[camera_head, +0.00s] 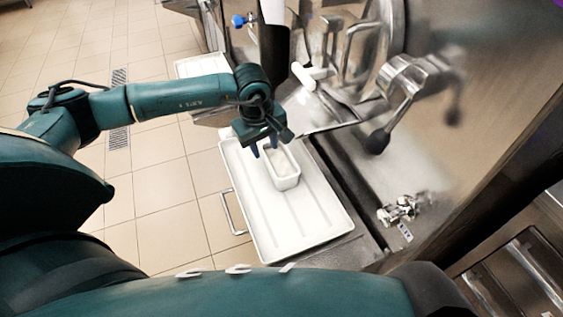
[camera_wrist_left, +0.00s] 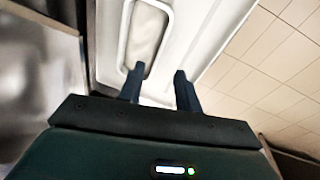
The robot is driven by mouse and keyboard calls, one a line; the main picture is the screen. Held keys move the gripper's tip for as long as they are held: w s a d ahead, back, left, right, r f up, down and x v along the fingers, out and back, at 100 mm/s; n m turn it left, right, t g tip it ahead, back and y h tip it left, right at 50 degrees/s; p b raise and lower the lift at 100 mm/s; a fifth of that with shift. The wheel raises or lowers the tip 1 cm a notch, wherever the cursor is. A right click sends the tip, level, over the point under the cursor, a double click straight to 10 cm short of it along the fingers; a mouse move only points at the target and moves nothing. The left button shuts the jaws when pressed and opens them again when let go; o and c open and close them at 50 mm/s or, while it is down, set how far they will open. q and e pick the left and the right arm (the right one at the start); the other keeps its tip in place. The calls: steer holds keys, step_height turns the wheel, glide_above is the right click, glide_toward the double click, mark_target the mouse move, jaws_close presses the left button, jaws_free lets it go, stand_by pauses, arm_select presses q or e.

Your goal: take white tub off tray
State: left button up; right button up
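The white tub (camera_head: 283,178) is a small rectangular open container with pale contents. It stands upright on the large white tray (camera_head: 300,228), near the tray's far end. I cannot tell whether either finger touches the tub. My right gripper is not in view.
The metal freezer front (camera_head: 400,165) with its levers and white-handled spout rises right of the tray. A wire handle (camera_head: 229,212) sticks out at the tray's left side. Another white tray (camera_head: 203,64) is farther back. Tiled floor lies open to the left.

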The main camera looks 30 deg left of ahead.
mark_target(269, 162)
arm_select(q)
steer(key=f, duration=0.3)
steer(key=w+f, duration=0.1)
steer(key=f, duration=0.4)
steer(key=shift+w+d+f, duration=0.1)
steer(key=shift+w+f, duration=0.2)
steer(key=shift+f, duration=0.05)
steer(key=shift+c, duration=0.3)
jaws_close()
